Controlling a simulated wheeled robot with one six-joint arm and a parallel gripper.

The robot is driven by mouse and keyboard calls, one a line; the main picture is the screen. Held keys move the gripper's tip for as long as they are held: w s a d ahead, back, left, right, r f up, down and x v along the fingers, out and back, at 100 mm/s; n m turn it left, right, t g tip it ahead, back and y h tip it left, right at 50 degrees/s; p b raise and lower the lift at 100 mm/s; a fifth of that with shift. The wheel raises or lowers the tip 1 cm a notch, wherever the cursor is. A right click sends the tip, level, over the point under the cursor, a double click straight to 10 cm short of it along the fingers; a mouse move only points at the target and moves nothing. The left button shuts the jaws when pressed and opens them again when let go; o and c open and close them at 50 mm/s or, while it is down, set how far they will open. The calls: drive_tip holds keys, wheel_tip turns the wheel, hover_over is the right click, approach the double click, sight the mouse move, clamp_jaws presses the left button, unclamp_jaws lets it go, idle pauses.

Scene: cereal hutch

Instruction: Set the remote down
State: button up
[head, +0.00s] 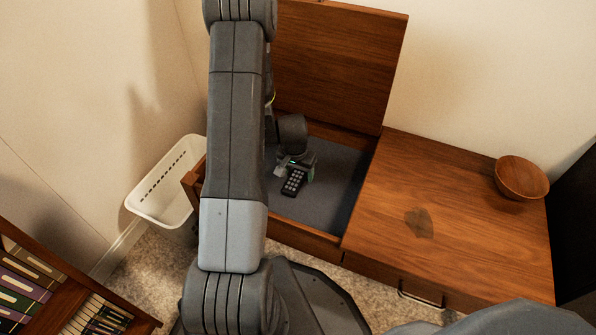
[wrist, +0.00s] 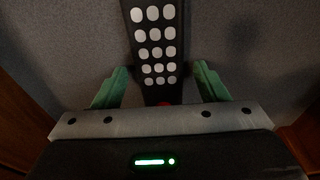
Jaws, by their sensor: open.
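The remote (head: 293,182) is dark with rows of light buttons. It lies on the grey lined floor (head: 325,195) of the open hutch compartment. In the wrist view the remote (wrist: 156,45) runs up between my fingers, with a bit of red at its near end. My gripper (wrist: 158,88) is open, with one green finger on each side of the remote and a gap on both sides. In the head view my gripper (head: 296,170) is low inside the compartment at the remote's far end. My arm hides the compartment's left part.
The compartment's wooden lid (head: 340,60) stands raised at the back. To the right is a wooden top (head: 460,200) with a dark stain (head: 419,223) and a wooden bowl (head: 521,177). A white bin (head: 165,185) stands left. A bookshelf (head: 60,295) is at lower left.

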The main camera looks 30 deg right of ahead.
sight(296, 178)
wheel_tip(296, 178, up, 12)
drive_tip(key=s+a+p, duration=0.1)
drive_tip(key=p, duration=0.3)
drive_tip(key=shift+a, duration=0.2)
drive_tip(key=shift+s+r, duration=0.1)
idle(1.0)
